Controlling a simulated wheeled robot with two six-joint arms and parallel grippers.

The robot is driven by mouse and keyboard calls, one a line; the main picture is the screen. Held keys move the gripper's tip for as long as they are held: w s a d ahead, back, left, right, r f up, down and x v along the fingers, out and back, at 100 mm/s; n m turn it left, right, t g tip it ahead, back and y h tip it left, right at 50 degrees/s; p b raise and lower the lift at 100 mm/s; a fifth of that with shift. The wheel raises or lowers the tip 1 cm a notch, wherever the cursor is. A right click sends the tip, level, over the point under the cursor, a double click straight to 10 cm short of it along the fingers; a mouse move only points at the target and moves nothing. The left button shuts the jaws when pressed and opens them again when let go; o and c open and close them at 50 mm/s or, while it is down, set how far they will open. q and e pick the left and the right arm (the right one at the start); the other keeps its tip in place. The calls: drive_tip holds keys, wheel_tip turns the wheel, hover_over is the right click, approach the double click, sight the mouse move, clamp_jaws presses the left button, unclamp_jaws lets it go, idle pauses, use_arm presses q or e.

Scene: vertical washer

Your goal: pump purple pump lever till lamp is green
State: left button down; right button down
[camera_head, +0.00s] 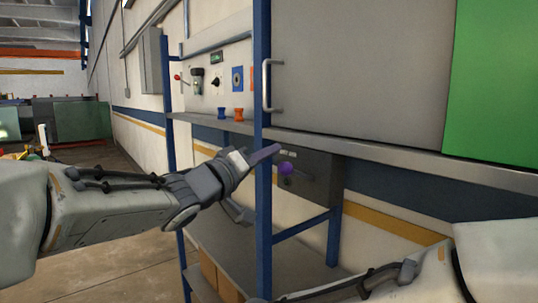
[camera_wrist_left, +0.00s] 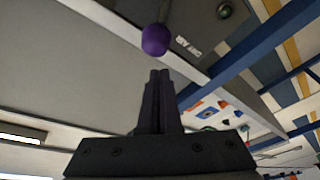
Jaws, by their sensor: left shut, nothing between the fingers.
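The pump lever's purple ball knob (camera_head: 286,169) is in front of a dark grey box (camera_head: 318,180) under the shelf. In the left wrist view, the purple knob (camera_wrist_left: 155,40) is beyond my fingertips, with a visible gap. My left gripper (camera_head: 274,150) is shut and empty, beside the knob at about its height in the picture. Its closed fingers (camera_wrist_left: 159,75) also show in the left wrist view. A small round dark-greenish lamp (camera_wrist_left: 225,11) is on the box; I cannot tell whether it is lit. My right gripper is out of view; only part of that arm shows.
A blue post (camera_head: 263,220) stands close to my left gripper. A grey shelf edge (camera_head: 400,157) runs above the box. Open floor lies at left.

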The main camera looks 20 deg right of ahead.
use_arm(q)
drive_tip(key=shift+s+d+f, duration=0.1)
drive_tip(key=shift+s+f, duration=0.6)
drive_tip(key=shift+f, duration=0.05)
